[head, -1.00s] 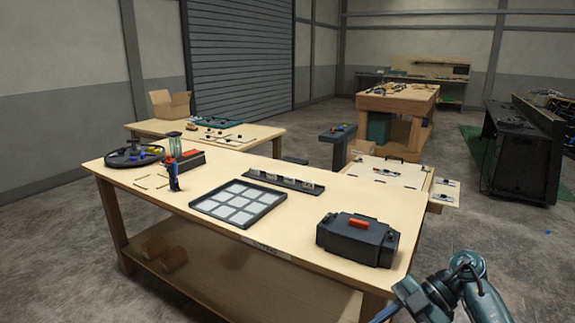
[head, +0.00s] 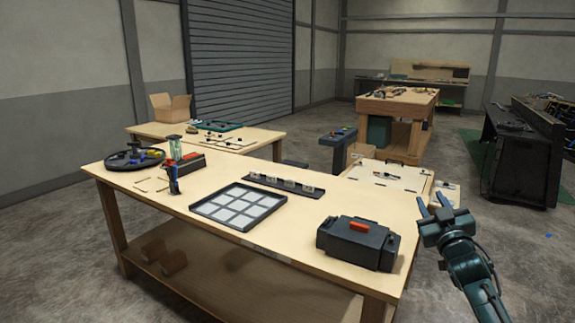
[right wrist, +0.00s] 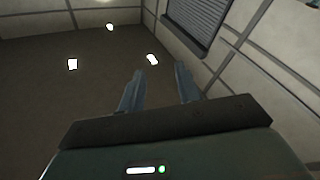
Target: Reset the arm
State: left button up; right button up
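My right gripper (head: 432,202) is raised at the right, beside the right end of the front wooden table (head: 310,232). Its two fingers point up and stand apart with nothing between them. In the right wrist view the same gripper (right wrist: 158,70) shows its fingers spread and empty, with a wall and several bright lights beyond. My left gripper is not in view.
On the front table are a dark case with a red handle (head: 357,242), a tray of pale squares (head: 238,206), a dark strip with small blocks (head: 285,185) and a round black tray (head: 133,159). Floor right of my gripper is clear.

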jog(key=s+a+f+g+y, duration=0.1)
jog(key=s+a+f+g, duration=0.35)
jog(key=f, duration=0.75)
jog(key=s+a+f+g+y, duration=0.15)
jog(key=s+a+f, duration=0.35)
jog(key=s+f, duration=0.6)
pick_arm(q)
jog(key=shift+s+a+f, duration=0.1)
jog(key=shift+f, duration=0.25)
pick_arm(e)
jog(key=s+a+f+g+y, duration=0.1)
jog(key=s+a+f, duration=0.3)
jog(key=s, duration=0.8)
jog(key=s+a+f+m+g, duration=0.1)
jog(key=s+a+f+g, duration=0.2)
jog(key=s, duration=0.8)
jog(key=a+f, duration=0.2)
jog(key=a, duration=0.1)
jog(key=shift+s+a+y, duration=0.2)
jog(key=shift+s+y, duration=0.15)
jog(key=shift+s, duration=0.05)
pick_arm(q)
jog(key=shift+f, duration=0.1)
pick_arm(e)
jog(key=shift+f, duration=0.1)
